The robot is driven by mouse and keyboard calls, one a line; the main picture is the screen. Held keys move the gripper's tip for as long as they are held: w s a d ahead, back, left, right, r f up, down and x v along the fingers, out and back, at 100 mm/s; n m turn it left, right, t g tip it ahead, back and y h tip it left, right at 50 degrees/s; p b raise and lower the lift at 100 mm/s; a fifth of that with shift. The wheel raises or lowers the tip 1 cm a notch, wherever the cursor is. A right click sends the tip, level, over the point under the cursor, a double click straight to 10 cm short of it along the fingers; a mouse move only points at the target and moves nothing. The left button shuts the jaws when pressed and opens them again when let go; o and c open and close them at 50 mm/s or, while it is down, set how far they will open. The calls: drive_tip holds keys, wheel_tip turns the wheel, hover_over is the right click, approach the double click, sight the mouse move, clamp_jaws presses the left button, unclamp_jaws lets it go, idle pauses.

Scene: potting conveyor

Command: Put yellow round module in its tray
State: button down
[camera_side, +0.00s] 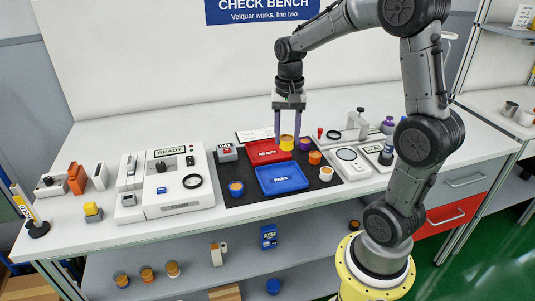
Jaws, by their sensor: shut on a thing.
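The yellow round module (287,142) is between the fingertips of my gripper (288,139), which is shut on it. The module appears at the right end of the red tray (258,157); I cannot tell whether it touches the tray or hangs just above it. The blue tray (281,186), labelled PASS, lies in front of the red one on the dark mat. The lettering on the red tray is too small to read surely.
Several other round modules stand on the mat: an orange one (315,157), a purple one (305,144), and ones near the blue tray's left and right. A white test machine (165,185) stands left.

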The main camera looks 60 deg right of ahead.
drive_tip(key=s+d, duration=0.1)
drive_tip(key=d, duration=0.1)
drive_tip(key=m, duration=0.1)
hover_over(269, 157)
drive_tip(key=f, duration=0.9)
drive_tip(key=shift+s+a+f, duration=0.2)
drive_tip(key=shift+f, duration=0.1)
drive_tip(key=shift+w+d+f, duration=0.1)
drive_tip(key=shift+w+f, duration=0.05)
drive_tip(key=shift+f, duration=1.55)
drive_tip(key=shift+f, duration=0.15)
drive_tip(key=shift+c, duration=1.8)
unclamp_jaws()
